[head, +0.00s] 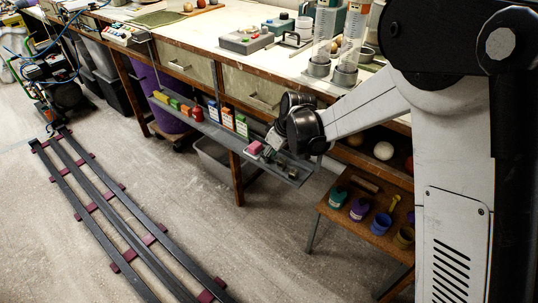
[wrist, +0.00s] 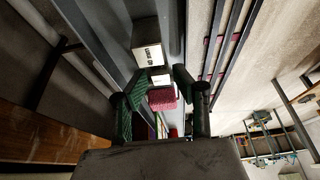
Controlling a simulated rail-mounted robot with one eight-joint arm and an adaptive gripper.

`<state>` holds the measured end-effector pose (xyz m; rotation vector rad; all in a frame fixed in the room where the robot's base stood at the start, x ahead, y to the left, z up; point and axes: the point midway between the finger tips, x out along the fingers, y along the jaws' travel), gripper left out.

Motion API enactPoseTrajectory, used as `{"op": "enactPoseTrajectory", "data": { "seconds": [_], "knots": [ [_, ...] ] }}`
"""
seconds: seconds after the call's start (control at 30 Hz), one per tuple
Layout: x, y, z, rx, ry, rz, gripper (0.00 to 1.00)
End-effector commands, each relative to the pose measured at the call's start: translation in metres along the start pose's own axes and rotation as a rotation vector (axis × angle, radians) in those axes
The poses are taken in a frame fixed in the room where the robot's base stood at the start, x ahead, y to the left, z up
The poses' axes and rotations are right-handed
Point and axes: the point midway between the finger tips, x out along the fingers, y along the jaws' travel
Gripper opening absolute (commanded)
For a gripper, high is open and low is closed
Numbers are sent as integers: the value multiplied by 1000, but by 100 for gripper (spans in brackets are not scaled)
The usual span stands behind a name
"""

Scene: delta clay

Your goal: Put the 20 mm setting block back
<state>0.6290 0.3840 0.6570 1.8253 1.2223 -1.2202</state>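My gripper (wrist: 160,76) is open, its two green-padded fingers spread apart over the narrow shelf. In the head view my gripper (head: 273,142) is at the shelf's right part. A pale block with dark lettering (wrist: 147,56) lies on the shelf beyond the fingertips; the lettering is too small to read. A smaller pale block (wrist: 161,78) shows in the gap between the fingertips. A pink block-like thing (wrist: 162,98) also shows between the fingers, and in the head view (head: 254,147) just left of my gripper. I cannot tell which block is the 20 mm one.
The grey shelf (head: 212,133) runs along the bench front, with several coloured boxes (head: 178,105) and white-and-blue boxes (head: 241,125) on it. The bench top (head: 205,35) is above. A low wooden stand (head: 375,222) with coloured containers is right. Floor rails (head: 120,215) lie left.

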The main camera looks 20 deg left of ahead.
Motion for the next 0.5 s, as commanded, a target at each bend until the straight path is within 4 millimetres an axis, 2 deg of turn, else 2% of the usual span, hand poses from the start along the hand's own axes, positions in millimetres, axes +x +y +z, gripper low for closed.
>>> {"op": "enactPoseTrajectory", "data": {
  "seconds": [0.3, 0.5],
  "knots": [
    [-66, 0, 0, 2, 0, 0, 27],
    [-97, 0, 0, 1, 0, 0, 27]
  ]
}}
